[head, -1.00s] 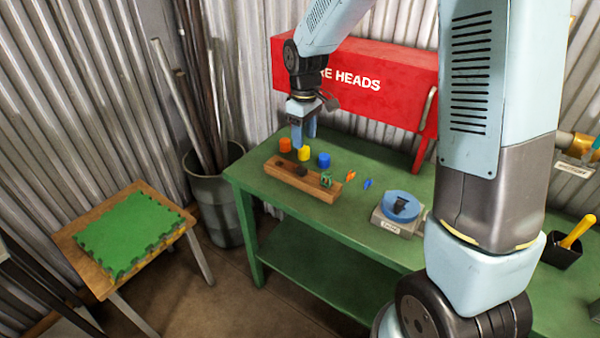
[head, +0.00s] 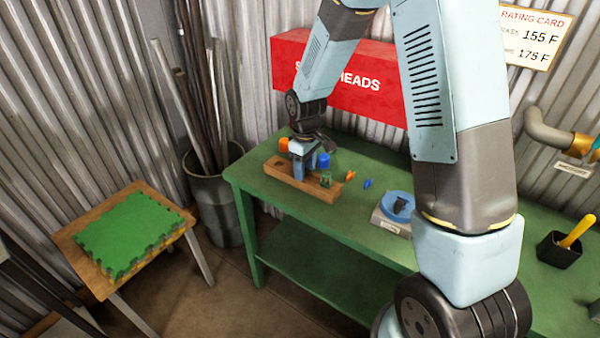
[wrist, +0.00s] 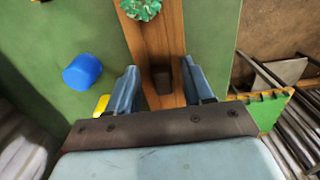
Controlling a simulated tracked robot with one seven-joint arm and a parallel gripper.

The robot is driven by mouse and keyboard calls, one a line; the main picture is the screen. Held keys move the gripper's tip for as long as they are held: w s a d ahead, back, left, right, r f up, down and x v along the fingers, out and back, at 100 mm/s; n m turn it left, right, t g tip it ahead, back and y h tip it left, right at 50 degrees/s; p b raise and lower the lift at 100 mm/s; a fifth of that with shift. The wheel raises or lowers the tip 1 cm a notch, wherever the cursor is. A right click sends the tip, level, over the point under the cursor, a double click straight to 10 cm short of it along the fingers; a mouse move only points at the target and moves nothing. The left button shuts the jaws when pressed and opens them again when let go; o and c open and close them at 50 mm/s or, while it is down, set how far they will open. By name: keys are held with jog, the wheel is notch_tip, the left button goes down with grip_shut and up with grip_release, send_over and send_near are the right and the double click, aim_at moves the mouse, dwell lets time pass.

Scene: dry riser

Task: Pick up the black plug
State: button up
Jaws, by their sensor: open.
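The black plug (wrist: 161,78) is a small dark block on the wooden rack (wrist: 150,40) in the wrist view. My gripper (wrist: 160,84) is open, with one finger on each side of the plug and a gap showing to both. In the head view my gripper (head: 304,176) is low over the wooden rack (head: 322,191) and hides the plug. A green round piece (head: 326,181) sits at the rack's right end and also shows in the wrist view (wrist: 141,8).
An orange cylinder (head: 284,145) and a blue cylinder (head: 323,160) stand behind the rack; a yellow one (wrist: 101,104) shows beside my finger. Small orange and blue pieces lie right of the rack. A scale with a blue dish (head: 388,200) holds a dark piece.

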jog(key=shift+f, duration=0.1)
grip_shut()
dwell(0.4)
